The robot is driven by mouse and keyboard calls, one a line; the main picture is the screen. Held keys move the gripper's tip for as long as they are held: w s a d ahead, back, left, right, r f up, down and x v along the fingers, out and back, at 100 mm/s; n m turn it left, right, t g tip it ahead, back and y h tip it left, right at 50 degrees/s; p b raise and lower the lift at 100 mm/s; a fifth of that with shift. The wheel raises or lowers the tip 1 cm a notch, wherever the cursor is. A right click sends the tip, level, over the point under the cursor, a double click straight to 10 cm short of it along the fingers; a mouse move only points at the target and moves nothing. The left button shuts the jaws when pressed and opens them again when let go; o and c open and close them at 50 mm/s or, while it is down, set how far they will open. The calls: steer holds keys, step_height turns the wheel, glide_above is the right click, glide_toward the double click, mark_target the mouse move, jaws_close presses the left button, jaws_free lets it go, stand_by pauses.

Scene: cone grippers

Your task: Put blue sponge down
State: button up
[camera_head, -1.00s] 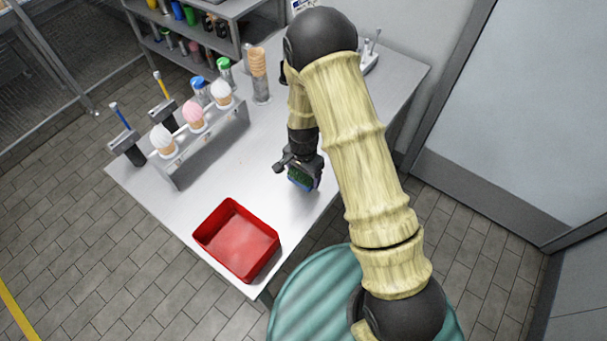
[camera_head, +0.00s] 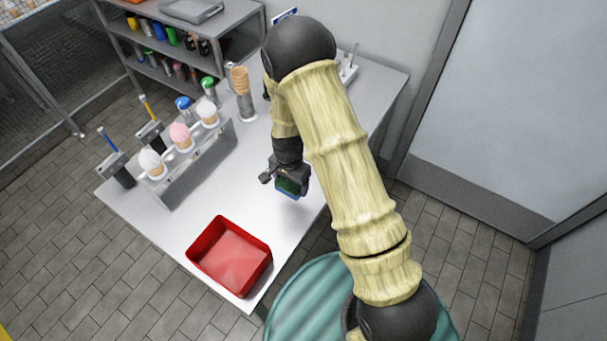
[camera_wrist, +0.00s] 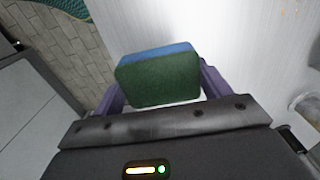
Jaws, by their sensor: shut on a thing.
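The sponge (camera_wrist: 158,82) has a dark green face and a blue layer along its far edge in the wrist view. My gripper (camera_wrist: 160,88) is shut on it, with a purple finger at each side. In the head view, my gripper (camera_head: 287,181) hangs over the right part of the white table (camera_head: 225,190). The sponge (camera_head: 290,187) shows there below the jaws, small and dark green and blue. I cannot tell for sure whether its underside touches the table.
A red tray (camera_head: 229,257) stands at the table's front corner. A metal rack (camera_head: 195,160) with several ice cream cones is on the left, with a tall cone stack (camera_head: 242,92) behind it. The tabletop between rack, tray and gripper is clear.

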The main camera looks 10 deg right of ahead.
steer(key=shift+w+d+r+n, duration=0.2)
steer(key=shift+d+n, duration=0.1)
steer(key=shift+d, duration=0.25)
steer(key=w+d+r+n, duration=0.1)
steer(key=d+r+n, duration=0.1)
steer(key=d+n, duration=0.5)
steer(key=d, duration=0.3)
steer(key=shift+w+d, duration=0.25)
steer(key=shift+d, duration=0.05)
